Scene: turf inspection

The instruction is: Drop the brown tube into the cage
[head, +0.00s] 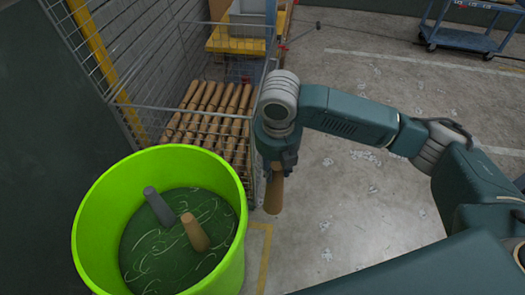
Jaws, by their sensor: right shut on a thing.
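My right gripper (276,155) points down and is shut on a brown tube (273,190), which hangs below it, tapered and roughly upright. The tube is in front of the right front corner of the wire cage (150,106), between the cage and the bare floor. The cage holds several brown tubes (208,110) lying side by side in a slanted row. A second brown tube (195,232) and a grey tube (158,207) are in the bright green bin (238,200). The right gripper's fingertips are partly hidden by its own body. My left gripper is not in view.
The green bin stands close in front of the cage. A yellow cart (235,45) with a grey crate (247,18) stands behind the cage. A blue trolley (459,38) is at the far right.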

